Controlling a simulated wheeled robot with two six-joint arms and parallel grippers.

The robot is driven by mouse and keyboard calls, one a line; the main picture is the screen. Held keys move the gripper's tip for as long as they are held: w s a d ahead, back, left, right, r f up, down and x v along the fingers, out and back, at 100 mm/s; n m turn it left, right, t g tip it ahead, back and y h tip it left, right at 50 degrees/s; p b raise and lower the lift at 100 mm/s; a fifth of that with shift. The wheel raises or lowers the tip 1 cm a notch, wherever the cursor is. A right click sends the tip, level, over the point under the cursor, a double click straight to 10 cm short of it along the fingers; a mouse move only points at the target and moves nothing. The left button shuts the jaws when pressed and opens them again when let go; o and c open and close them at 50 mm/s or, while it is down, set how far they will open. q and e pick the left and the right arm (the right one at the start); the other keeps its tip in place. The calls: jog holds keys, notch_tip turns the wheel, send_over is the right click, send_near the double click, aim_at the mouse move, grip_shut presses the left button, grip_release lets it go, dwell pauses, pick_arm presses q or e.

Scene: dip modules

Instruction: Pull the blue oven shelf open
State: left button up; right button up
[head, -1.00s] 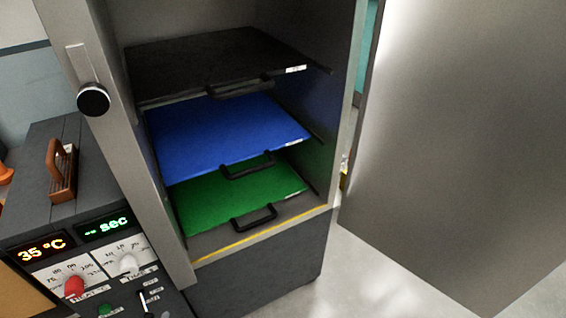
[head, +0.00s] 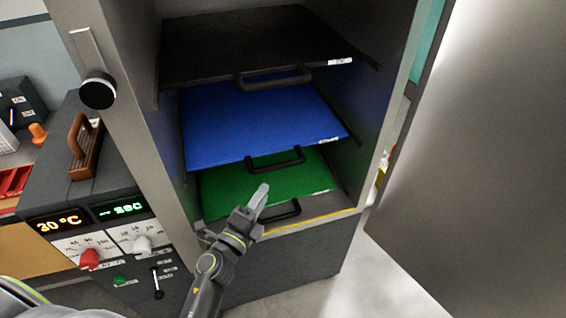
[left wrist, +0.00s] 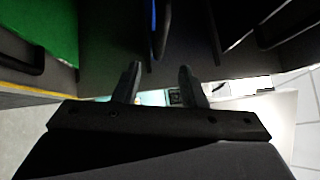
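The blue shelf (head: 255,125) lies inside the open oven, between a black shelf above and a green shelf below. Its black handle (head: 275,160) sticks out at the front edge. My left gripper (head: 257,198) is in front of the oven, below and short of the blue handle, over the green shelf in the head view. In the left wrist view its two fingers (left wrist: 160,78) are apart with nothing between them. The blue shelf's thin edge (left wrist: 153,14) and its dark handle (left wrist: 161,35) show beyond the gap. My right gripper is in neither view.
The black shelf (head: 250,45) and green shelf (head: 270,180) have similar handles; the green one's handle (head: 280,212) is close to my gripper in the picture. The oven door (head: 490,150) stands open at right. A control box (head: 95,215) stands at left.

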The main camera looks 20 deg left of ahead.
aim_at(282, 164)
pick_arm(q)
jog(key=x, duration=1.1)
grip_shut()
